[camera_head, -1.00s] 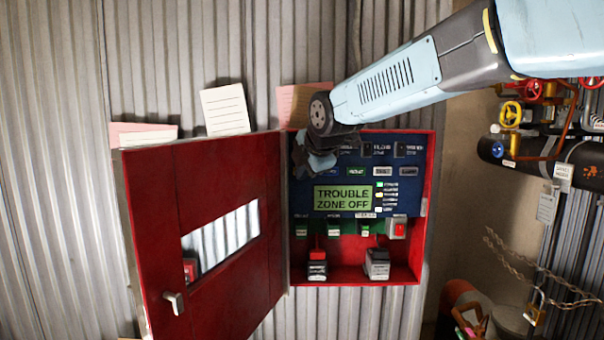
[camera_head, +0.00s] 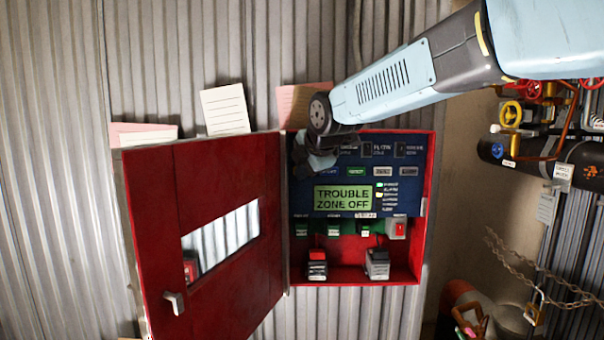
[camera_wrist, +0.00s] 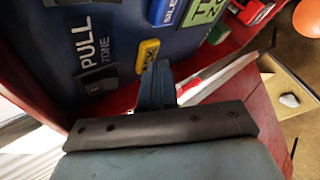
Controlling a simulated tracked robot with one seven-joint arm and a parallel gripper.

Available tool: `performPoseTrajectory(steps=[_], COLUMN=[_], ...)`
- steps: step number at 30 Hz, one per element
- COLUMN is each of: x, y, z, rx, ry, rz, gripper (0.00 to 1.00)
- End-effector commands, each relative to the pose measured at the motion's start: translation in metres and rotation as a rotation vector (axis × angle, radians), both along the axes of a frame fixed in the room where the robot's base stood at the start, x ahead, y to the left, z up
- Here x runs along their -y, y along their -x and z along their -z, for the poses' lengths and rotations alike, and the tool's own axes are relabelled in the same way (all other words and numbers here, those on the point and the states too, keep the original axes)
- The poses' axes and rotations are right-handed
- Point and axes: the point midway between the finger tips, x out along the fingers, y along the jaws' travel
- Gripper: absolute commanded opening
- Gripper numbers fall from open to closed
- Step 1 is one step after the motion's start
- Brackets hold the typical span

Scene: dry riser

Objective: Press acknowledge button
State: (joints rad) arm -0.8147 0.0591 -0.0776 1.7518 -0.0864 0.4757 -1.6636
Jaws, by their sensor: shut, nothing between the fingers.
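The red alarm cabinet (camera_head: 424,230) stands open on the corrugated wall, with a blue control panel (camera_head: 300,202) inside. Its lit display (camera_head: 342,197) reads "TROUBLE ZONE OFF". My gripper (camera_head: 312,168) is at the panel's upper left, above the display's left end. In the wrist view my shut, empty fingers (camera_wrist: 158,82) point at the panel, just below a yellow button (camera_wrist: 147,55). Its lettering is too small to read surely; it may be the acknowledge button. I cannot tell whether the fingertips touch it. A blue button (camera_wrist: 165,10) sits beyond it. My gripper hides this area in the head view.
The red cabinet door (camera_head: 215,275) is swung open to the left. A green button (camera_head: 357,171) and others continue the row to the right. Two small devices (camera_head: 317,265) (camera_head: 377,264) sit in the cabinet's bottom. Pipes with valves (camera_head: 511,113) stand at the right.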

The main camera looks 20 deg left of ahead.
Motion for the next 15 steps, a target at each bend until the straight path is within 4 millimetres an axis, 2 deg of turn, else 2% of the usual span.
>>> performPoseTrajectory(steps=[8, 15], x=[0.001, 0.004], y=[0.002, 0.012], z=[-0.001, -0.001], rx=[0.001, 0.001], ry=[0.0, -0.001], rz=[0.001, 0.0], gripper=[0.0, 0.0])
